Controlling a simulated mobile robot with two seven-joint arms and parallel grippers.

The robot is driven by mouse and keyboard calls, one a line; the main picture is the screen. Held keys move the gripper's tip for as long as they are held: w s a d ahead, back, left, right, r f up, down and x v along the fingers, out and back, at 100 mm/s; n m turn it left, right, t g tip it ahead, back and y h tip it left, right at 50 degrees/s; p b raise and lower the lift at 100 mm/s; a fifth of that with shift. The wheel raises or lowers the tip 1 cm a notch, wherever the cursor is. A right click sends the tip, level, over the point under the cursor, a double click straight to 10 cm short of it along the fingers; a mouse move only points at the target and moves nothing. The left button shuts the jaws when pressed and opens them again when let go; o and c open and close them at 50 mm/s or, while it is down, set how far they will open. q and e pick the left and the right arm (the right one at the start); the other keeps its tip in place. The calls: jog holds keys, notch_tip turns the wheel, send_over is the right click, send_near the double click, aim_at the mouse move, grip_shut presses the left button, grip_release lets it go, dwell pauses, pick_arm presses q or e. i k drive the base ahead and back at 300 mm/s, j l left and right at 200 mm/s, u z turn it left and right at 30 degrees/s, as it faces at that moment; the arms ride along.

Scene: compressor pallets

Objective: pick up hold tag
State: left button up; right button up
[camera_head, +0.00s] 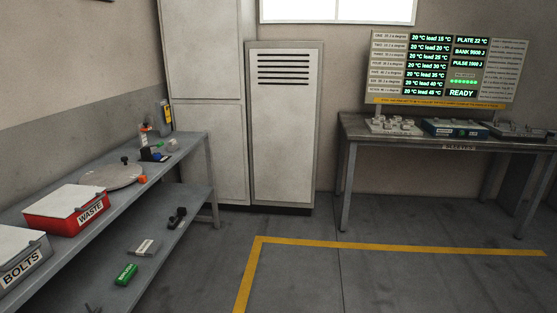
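I cannot pick out a hold tag with certainty. Small items stand at the far end of the left bench (195,147): a white and orange-red upright item (145,133), a blue item (172,144) and a yellow and dark upright piece (166,116) by the wall. They are too small to read. Neither of my grippers is in view.
The left bench also holds a red WASTE bin (66,222), a grey BOLTS bin (22,283) and a round plate (112,177). A green item (126,274) lies on its lower shelf. A cabinet (283,140) and equipment table (350,133) stand behind open floor.

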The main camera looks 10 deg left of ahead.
aim_at(168, 116)
jog(key=i+u, duration=0.1)
jog(key=i, duration=0.55)
jog(key=i+l, duration=0.1)
jog(key=i, duration=0.55)
jog(key=i+l+u, duration=0.1)
jog(key=i+u, duration=0.35)
jog(key=i+l+u, duration=0.3)
jog(key=i+u, duration=0.2)
jog(key=i+l+u, duration=0.55)
jog(key=u, duration=0.25)
jog(key=i+l+u, duration=0.15)
jog(key=u, duration=0.25)
jog(key=i+l+u, duration=0.25)
jog(key=l+u, duration=0.2)
jog(key=l, duration=0.3)
jog(key=i+l+u, duration=0.1)
jog(key=l, duration=0.45)
jog(key=i+l+u, duration=0.1)
jog(key=l, duration=0.5)
jog(key=i+l+u, duration=0.1)
jog(key=l, duration=0.45)
